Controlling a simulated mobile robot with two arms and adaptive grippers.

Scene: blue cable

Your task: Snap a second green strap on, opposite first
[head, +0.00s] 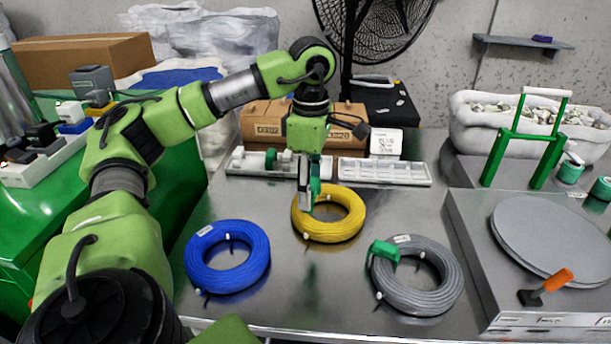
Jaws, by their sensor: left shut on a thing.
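Three cable coils lie on the steel table: a blue coil (203,268), a yellow coil (345,228) and a grey coil (432,296). A green strap (384,251) sits on the upper left part of the grey coil. My left gripper (309,196) points down over the left part of the yellow coil and hides some of it. It is shut on a small green piece, seemingly a green strap (316,184). I cannot tell whether this piece touches the yellow coil. My right gripper is not in view.
A white tray (238,164) with a green piece (271,158) in it stands behind the coils, beside an emptier white tray (395,173). A grey turntable (550,236) with an orange-handled lever (558,280) stands at right. Bare table lies between the coils.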

